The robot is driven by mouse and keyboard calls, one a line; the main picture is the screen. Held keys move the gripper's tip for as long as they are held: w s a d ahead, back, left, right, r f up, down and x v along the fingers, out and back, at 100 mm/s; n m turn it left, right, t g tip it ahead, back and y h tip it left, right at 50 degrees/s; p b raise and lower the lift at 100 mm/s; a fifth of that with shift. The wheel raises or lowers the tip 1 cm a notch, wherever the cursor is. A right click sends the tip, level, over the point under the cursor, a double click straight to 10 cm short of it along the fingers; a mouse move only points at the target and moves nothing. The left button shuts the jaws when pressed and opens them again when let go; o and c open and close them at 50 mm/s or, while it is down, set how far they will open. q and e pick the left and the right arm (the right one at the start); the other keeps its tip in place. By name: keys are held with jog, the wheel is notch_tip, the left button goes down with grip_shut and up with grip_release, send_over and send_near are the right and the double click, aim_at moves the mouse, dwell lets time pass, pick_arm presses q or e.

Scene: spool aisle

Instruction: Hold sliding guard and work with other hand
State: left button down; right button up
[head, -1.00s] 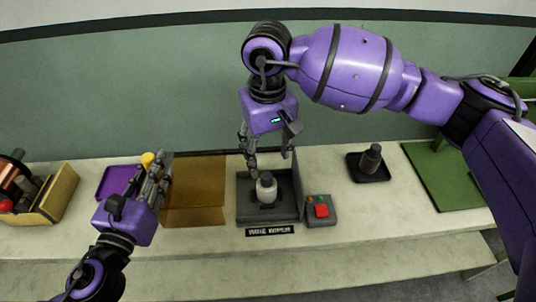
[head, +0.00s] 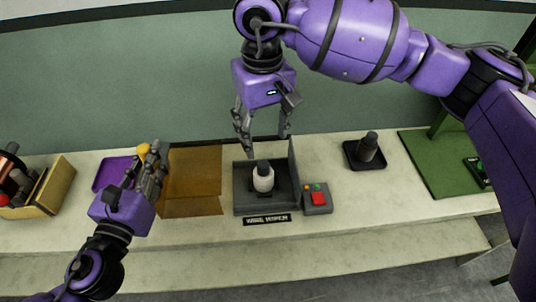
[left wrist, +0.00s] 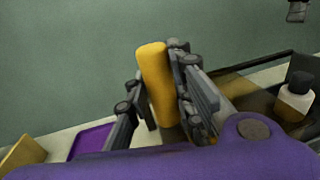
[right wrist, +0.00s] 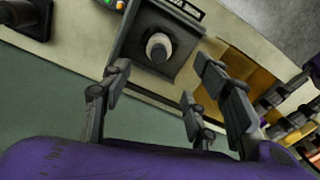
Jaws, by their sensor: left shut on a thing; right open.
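The amber see-through sliding guard (head: 195,178) is at the left of the grey machine (head: 240,208) with an open top. My left gripper (head: 152,165) is shut on the guard's yellow handle (head: 143,150), which also shows between its fingers in the left wrist view (left wrist: 158,85). A pale spool with a dark top (head: 263,180) stands upright in the machine, uncovered by the guard; the right wrist view shows it from above (right wrist: 158,47). My right gripper (head: 267,143) is open and empty above and behind the spool, apart from it.
A control box with a red button (head: 319,198) sits at the machine's right. Further right are a black tray with a dark cylinder (head: 366,148) and a green mat (head: 428,175). A purple tray (head: 108,173) and a bin of spools (head: 52,190) are at the left.

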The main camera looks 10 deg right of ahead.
jog(key=s, duration=1.7)
pick_arm(q)
jog(key=d, duration=1.8)
dwell(1.1)
jog(key=c, duration=1.4)
grip_release()
jog(key=shift+c, duration=0.2)
jog(key=shift+s, duration=0.1)
